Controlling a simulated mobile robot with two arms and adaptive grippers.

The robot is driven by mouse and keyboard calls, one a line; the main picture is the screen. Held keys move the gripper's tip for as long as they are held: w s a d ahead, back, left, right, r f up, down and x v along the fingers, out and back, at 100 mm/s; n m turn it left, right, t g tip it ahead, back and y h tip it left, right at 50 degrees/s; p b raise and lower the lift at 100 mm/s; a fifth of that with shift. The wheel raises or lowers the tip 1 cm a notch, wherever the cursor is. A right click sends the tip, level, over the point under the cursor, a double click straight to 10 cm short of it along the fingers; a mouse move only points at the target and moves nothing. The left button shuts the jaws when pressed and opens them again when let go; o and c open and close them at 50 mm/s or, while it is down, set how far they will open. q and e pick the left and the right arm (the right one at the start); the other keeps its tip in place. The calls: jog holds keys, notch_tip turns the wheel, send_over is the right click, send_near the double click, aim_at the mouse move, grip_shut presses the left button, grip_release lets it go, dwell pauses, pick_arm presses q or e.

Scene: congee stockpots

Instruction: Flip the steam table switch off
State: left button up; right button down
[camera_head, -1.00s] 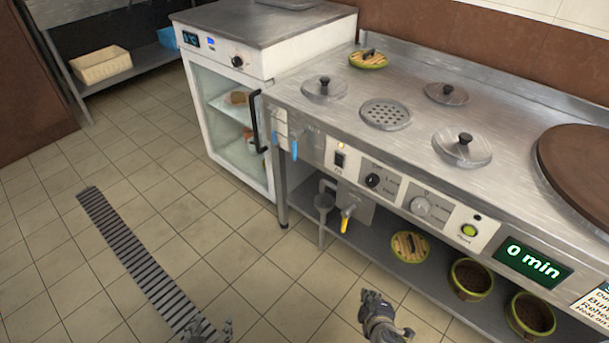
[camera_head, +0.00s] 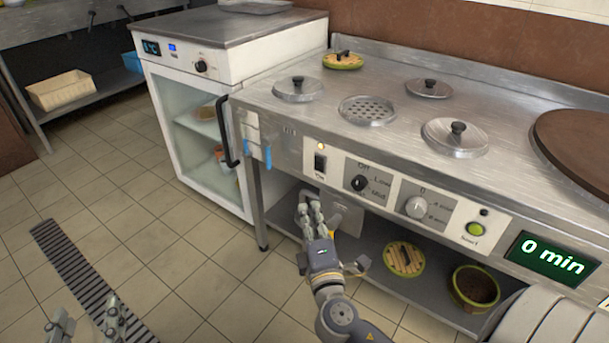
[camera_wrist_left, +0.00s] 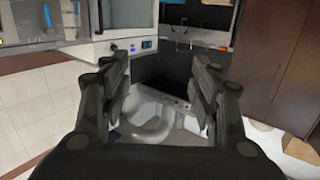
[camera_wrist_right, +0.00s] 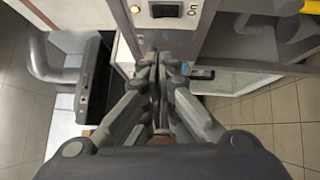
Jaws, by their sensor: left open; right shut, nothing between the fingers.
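The steam table (camera_head: 300,120) has a black rocker switch (camera_head: 320,162) at the left end of its front panel, with a lit amber lamp (camera_head: 321,146) above it. In the right wrist view the switch (camera_wrist_right: 165,10) is at the top, beside its lit lamp (camera_wrist_right: 134,9). My right gripper (camera_head: 308,205) is shut and empty, below and in front of the switch and apart from it. It also shows shut in the right wrist view (camera_wrist_right: 155,62). My left gripper (camera_head: 84,318) is open and empty, low over the floor at left; its spread fingers show in the left wrist view (camera_wrist_left: 162,85).
Two knobs (camera_head: 361,183), a green button (camera_head: 475,229) and a 0 min display (camera_head: 545,255) lie right of the switch. A white glass-door cabinet (camera_head: 190,130) with a black handle stands left. Pots (camera_head: 476,287) sit on the lower shelf. Floor is clear in front.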

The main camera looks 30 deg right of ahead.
send_near(319, 164)
jog(key=w+a, duration=0.4)
jog(key=w, duration=0.1)
pick_arm(q)
jog(key=shift+w+d+r+t+h, duration=0.15)
jog(key=shift+r+t, duration=0.2)
jog(key=shift+r, duration=0.35)
jog(key=shift+d+r+t+h, duration=0.15)
jog(key=shift+r+t, duration=0.2)
jog(key=shift+r, duration=0.3)
pick_arm(e)
jog(key=shift+w+d+r, duration=0.2)
jog(key=shift+w+d, duration=0.15)
jog(key=shift+d, duration=0.4)
jog(key=shift+w+d+r, duration=0.2)
jog(key=shift+w+d, duration=0.1)
jog(key=shift+d, duration=0.4)
jog(key=shift+w+d+r, duration=0.2)
jog(key=shift+w+d, duration=0.15)
jog(key=shift+d, duration=0.4)
pick_arm(q)
jog(key=shift+a, duration=0.1)
